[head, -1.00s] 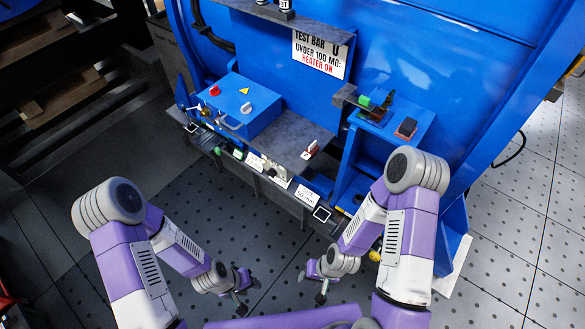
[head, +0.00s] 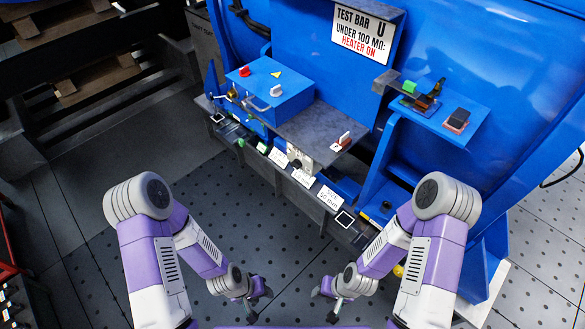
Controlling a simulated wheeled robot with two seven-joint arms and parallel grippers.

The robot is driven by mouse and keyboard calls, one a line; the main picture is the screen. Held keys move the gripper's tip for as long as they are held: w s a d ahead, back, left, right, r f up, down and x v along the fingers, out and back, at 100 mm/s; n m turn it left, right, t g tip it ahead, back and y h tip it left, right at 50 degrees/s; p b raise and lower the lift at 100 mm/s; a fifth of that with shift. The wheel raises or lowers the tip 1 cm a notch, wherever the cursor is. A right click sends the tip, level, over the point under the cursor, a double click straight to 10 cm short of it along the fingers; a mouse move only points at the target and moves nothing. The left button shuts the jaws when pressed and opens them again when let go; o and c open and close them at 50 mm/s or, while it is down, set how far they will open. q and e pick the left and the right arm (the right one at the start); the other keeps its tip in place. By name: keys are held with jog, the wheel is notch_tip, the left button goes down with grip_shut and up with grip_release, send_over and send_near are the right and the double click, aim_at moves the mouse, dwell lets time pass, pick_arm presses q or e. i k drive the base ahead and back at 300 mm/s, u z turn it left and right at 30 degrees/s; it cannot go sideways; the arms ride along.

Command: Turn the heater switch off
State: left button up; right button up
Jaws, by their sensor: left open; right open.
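Which control is the heater switch cannot be told for sure at this size. A blue box (head: 292,103) on the bench carries a red knob (head: 244,71) and a pale grey rotary knob (head: 276,90). A small red-and-white lever switch (head: 343,141) stands on the grey bench top right of the box. A pale plate (head: 298,157) with a small fitting is on the bench's front edge. My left gripper (head: 258,301) and my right gripper (head: 326,301) are both open and empty, low over the floor in front of the bench, apart from all controls.
A sign (head: 362,34) reads "TEST BAR U, UNDER 100 MΩ: HEATER ON". A blue side shelf (head: 470,138) holds a green-and-black part (head: 415,95) and a dark block with red (head: 457,119). White labels (head: 330,198) line the front ledge.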

aim_at(296, 163)
jog(key=k, duration=0.6)
jog(key=u, duration=0.5)
jog(key=i, duration=1.1)
jog(key=u, duration=0.25)
